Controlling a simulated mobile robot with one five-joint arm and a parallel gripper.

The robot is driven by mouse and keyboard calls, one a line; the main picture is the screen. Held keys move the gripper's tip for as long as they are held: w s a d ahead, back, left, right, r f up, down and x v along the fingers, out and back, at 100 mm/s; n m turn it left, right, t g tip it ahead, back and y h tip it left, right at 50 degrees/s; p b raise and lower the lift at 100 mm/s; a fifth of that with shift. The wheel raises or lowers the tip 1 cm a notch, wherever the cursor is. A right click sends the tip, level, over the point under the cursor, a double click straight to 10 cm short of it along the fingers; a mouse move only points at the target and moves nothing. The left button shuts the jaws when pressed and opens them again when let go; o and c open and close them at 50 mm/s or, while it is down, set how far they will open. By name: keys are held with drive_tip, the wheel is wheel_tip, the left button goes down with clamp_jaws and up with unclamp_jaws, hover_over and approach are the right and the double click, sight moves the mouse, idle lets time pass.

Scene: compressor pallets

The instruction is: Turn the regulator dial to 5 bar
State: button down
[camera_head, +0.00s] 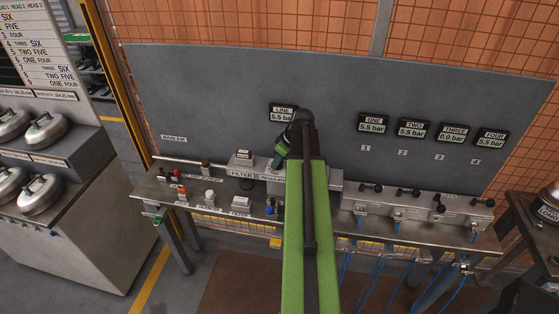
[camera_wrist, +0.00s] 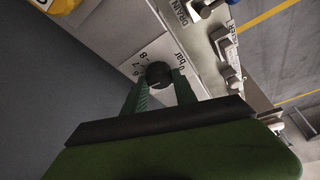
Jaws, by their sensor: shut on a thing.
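The regulator dial (camera_wrist: 159,75) is a dark round knob on a white scale plate (camera_wrist: 146,58) in the wrist view. Printed numbers 6, 7, 8 and "0 bar" show around it; the rest of the scale is hidden, and I cannot make out a pointer. My gripper (camera_wrist: 160,88) has its two green fingers shut on either side of the knob. In the head view my gripper (camera_head: 281,155) is at the regulator block (camera_head: 273,176), and my arm hides part of it. The LINE gauge (camera_head: 282,114) above reads 5.5 bar.
Gauges ONE (camera_head: 372,123), TWO (camera_head: 412,129) and FOUR (camera_head: 492,137) read 5.5 bar; THREE (camera_head: 452,133) reads 0.0 bar. The filter block (camera_head: 242,162) stands left of the regulator. Small fittings lie on the bench (camera_head: 160,196). A valve manifold (camera_head: 420,205) with levers is at right.

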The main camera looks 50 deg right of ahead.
drive_tip(key=shift+d+n, duration=0.1)
drive_tip(key=shift+n, duration=0.4)
drive_tip(key=c, duration=1)
unclamp_jaws()
drive_tip(key=p+v, duration=1.6)
drive_tip(key=v, duration=0.1)
drive_tip(key=shift+d+r, duration=0.25)
drive_tip(key=shift+d, duration=0.1)
drive_tip(key=shift+w, duration=0.1)
